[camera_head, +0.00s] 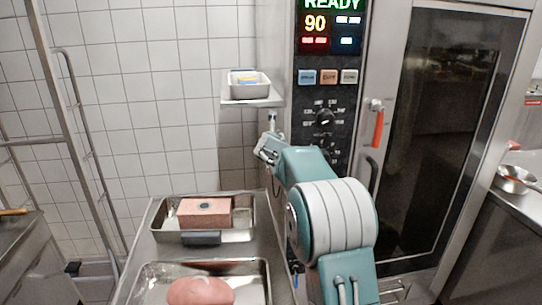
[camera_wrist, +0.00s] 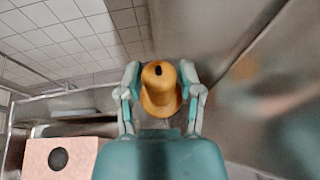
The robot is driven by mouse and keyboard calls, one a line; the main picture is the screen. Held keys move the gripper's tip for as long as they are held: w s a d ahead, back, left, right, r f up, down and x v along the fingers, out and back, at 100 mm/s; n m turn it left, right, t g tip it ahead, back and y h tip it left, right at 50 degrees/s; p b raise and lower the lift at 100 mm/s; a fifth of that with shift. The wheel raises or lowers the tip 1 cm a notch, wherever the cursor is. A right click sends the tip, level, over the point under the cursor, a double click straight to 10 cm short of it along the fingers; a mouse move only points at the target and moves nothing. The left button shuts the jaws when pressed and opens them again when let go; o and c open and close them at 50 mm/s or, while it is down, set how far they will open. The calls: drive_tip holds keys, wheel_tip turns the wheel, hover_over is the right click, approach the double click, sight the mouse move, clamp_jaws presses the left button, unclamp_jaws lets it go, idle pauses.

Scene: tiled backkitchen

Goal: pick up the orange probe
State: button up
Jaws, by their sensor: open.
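The orange probe (camera_wrist: 160,92) shows in the wrist view as a yellow-orange, rounded piece with a dark hole in its end and a wider part below. My gripper (camera_wrist: 160,74) is open, with one finger on each side of the probe. I cannot tell whether either finger touches it. In the head view, my gripper (camera_head: 267,149) is in front of the oven's left edge, below a small wall shelf. I cannot make out the probe between the fingers there.
A small shelf (camera_head: 252,102) with a metal tub is just above my gripper. The oven (camera_head: 322,90) has a red-orange lever (camera_head: 378,128) on its door. Below, a steel tray (camera_head: 162,234) holds a pink block (camera_head: 205,212), and a nearer tray (camera_head: 262,284) holds a pink lump.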

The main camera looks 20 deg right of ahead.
drive_tip(key=shift+d, duration=0.1)
clamp_jaws()
drive_tip(key=shift+a+r, duration=0.1)
drive_tip(key=shift+a, duration=0.1)
